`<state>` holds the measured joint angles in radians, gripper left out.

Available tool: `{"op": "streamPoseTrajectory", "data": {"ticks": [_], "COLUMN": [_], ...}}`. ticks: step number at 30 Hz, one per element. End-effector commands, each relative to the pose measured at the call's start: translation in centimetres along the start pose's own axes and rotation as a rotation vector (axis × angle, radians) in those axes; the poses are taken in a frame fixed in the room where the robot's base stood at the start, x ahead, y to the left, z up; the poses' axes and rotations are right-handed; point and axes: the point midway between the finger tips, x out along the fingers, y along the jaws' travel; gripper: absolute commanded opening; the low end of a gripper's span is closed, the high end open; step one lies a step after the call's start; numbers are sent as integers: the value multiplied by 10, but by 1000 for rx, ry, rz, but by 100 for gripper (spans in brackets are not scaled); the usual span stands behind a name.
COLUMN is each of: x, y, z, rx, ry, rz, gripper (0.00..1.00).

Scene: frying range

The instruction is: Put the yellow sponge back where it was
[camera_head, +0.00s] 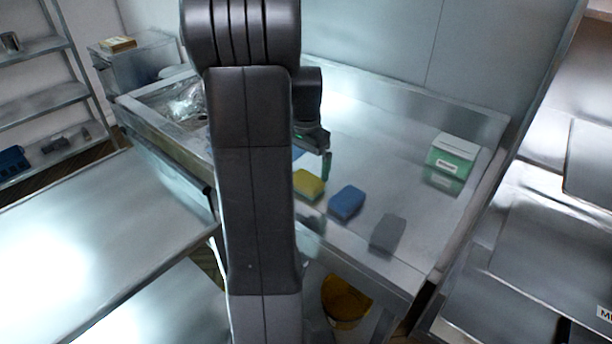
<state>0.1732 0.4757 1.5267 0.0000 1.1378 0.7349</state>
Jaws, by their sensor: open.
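The yellow sponge (308,184) lies on the metal counter, just right of my dark arm and left of a blue sponge (346,202). My gripper (326,165) is above and slightly right of the yellow sponge, pointing down. It is open, with nothing seen between its jaws. My arm hides part of the counter to the left, and one finger is hard to make out.
A grey block (388,233) lies right of the blue sponge. A green and white box (452,159) stands at the counter's right. A sink area (185,105) is at the back left, partly behind my arm. The counter between sponges and box is clear.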

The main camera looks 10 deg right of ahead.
Motion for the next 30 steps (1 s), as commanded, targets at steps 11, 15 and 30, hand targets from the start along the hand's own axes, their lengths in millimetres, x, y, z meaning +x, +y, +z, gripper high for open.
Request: {"op": "streamPoseTrajectory", "data": {"ticks": [11,15,30], "x": [-59,-64,-44], "y": [0,0,0], "z": [0,0,0], "rx": [0,0,0], "ry": [0,-1,-3], "rz": [0,1,3], "gripper": [100,100,100]}}
